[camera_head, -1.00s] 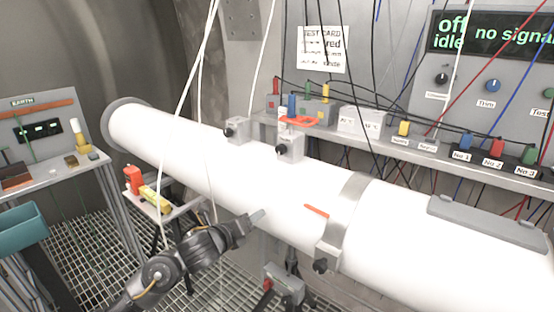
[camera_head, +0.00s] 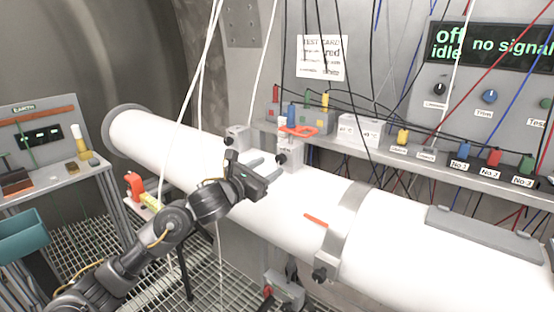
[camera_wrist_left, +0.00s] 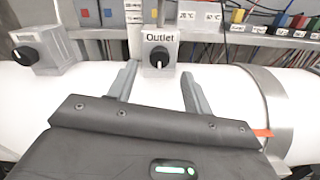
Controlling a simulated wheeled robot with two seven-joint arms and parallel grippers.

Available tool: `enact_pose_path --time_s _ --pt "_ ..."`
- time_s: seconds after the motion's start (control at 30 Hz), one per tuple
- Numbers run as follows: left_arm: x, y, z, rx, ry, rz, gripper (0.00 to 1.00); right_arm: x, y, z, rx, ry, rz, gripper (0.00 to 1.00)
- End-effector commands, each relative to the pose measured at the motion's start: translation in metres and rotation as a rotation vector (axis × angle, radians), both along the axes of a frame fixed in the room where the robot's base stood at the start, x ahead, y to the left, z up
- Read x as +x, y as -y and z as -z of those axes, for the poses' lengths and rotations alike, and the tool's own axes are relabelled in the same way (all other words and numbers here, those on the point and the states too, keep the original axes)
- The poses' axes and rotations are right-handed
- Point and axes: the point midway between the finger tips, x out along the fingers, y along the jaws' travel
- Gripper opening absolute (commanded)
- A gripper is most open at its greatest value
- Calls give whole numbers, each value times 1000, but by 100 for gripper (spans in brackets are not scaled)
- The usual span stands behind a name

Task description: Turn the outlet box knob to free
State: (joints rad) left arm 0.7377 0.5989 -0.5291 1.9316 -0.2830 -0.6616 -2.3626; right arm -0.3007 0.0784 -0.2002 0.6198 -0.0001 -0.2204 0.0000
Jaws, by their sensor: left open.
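The outlet box (camera_head: 291,152) is a small grey box on top of the white pipe (camera_head: 190,152), with a black knob (camera_head: 282,159) on its front. My right gripper is not in view.
A similar box with a black knob (camera_wrist_left: 24,54) sits left of the outlet box. A metal band (camera_head: 347,222) rings the pipe to the right. A shelf with coloured plugs (camera_head: 461,149) runs behind the pipe. White cables hang at the left, near my arm.

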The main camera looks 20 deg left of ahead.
Motion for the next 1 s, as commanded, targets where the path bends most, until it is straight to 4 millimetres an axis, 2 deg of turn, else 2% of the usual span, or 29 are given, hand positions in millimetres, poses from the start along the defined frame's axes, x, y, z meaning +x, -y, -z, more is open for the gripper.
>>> enact_pose_path --time_s 0.1,0.3,0.67,0.77,1.0 --pt "19 8 -2 -3 -2 -1 50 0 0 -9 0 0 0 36" --pt "39 15 -1 -2 -1 -1 50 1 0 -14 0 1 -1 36" --pt "44 17 0 -1 0 0 50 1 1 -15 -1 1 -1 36" --pt "44 17 0 -1 0 0 40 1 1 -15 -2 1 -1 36" --pt "44 17 0 -1 0 0 8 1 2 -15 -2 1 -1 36"
